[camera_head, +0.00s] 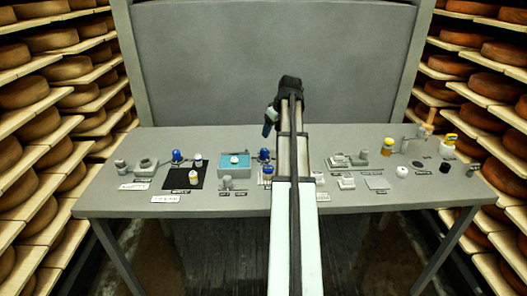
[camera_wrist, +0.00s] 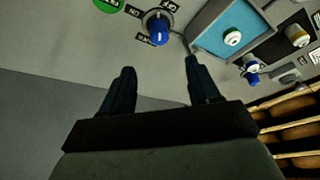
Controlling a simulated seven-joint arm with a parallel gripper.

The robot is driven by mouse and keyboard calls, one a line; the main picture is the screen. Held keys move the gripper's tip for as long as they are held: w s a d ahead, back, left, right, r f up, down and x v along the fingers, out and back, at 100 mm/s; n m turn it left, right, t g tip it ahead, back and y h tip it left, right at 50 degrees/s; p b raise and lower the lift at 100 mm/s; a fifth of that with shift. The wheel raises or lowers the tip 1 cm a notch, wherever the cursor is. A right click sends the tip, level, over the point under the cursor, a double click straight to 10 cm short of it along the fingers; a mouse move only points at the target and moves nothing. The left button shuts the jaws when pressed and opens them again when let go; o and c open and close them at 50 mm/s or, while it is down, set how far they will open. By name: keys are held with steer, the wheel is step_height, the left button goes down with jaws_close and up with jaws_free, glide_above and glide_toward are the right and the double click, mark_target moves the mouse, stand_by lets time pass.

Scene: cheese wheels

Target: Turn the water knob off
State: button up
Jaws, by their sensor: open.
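A blue knob (camera_wrist: 159,30) on a grey round base is in the wrist view, ringed by small dark labels, one seeming to read ON and one OFF. It also shows in the head view (camera_head: 264,154), just right of the teal box. The knob's exact turn is hard to read. My gripper (camera_wrist: 160,66) is open and empty. Its two dark fingers point toward the knob, which lies beyond the fingertips, roughly centred between them and apart from them. In the head view my gripper (camera_head: 269,122) hangs above the table's back part, near this knob; my arm hides some of the area.
A teal box (camera_head: 234,171) with a white knob stands beside the blue knob. A second blue knob (camera_head: 177,156) and a black mat (camera_head: 180,184) with small bottles lie farther left. Bottles and fixtures stand at right. Cheese shelves (camera_head: 62,114) flank the table.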

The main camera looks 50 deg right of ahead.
mark_target(264, 150)
steer(key=x, duration=1.3)
steer(key=shift+f, duration=0.3)
steer(key=c, duration=1)
